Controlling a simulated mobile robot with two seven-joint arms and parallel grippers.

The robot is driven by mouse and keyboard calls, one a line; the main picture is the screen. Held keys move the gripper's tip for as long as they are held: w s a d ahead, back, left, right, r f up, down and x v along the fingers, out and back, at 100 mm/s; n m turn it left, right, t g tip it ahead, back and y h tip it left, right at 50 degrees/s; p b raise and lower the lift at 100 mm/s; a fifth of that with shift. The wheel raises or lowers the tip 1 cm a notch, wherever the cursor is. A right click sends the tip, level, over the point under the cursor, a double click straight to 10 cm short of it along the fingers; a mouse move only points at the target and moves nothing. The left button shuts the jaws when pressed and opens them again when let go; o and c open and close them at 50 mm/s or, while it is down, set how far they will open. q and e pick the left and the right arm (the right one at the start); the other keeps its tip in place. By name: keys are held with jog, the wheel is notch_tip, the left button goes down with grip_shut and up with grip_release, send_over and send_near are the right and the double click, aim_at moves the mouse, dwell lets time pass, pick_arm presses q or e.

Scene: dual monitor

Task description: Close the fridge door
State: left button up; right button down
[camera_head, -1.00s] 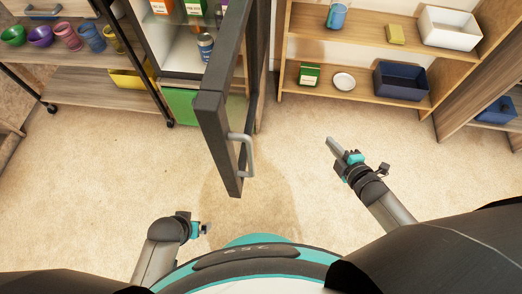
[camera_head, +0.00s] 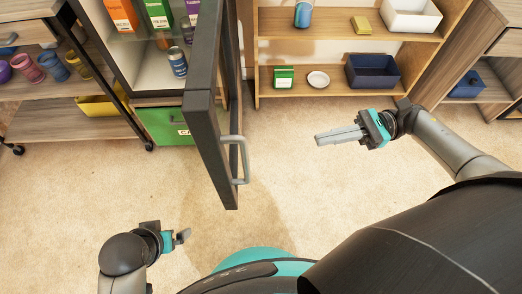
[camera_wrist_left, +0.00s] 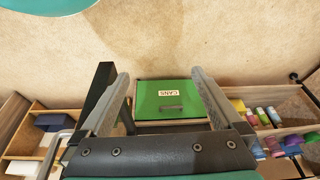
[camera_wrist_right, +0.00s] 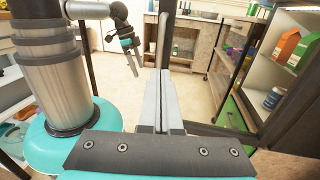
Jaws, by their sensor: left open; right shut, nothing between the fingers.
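The fridge door (camera_head: 210,150) stands wide open in the head view, its dark frame jutting out toward me. Its grey handle (camera_head: 240,160) is on the right side of the door. The fridge interior (camera_head: 150,70) shows to the left, with cartons and a can (camera_head: 177,62). My right gripper (camera_head: 318,138) is shut and empty, right of the door and handle, apart from them, pointing left. Its closed fingers show in the right wrist view (camera_wrist_right: 160,72). My left gripper (camera_head: 187,237) is open and empty, low and left of the door's near end.
A green box labelled CANS (camera_head: 165,125) sits below the fridge shelves. A wheeled cart (camera_head: 60,120) with cups stands left. A wooden shelf (camera_head: 345,97) with a blue bin (camera_head: 373,72) stands at the back right. The carpet right of the door (camera_head: 300,190) is clear.

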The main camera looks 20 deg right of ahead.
pick_arm(q)
jog(key=shift+s+f+p, duration=0.25)
jog(key=shift+f+p, duration=0.25)
jog(key=shift+f, duration=0.5)
pick_arm(e)
jog(key=w+a, duration=0.1)
jog(key=a, duration=1.3)
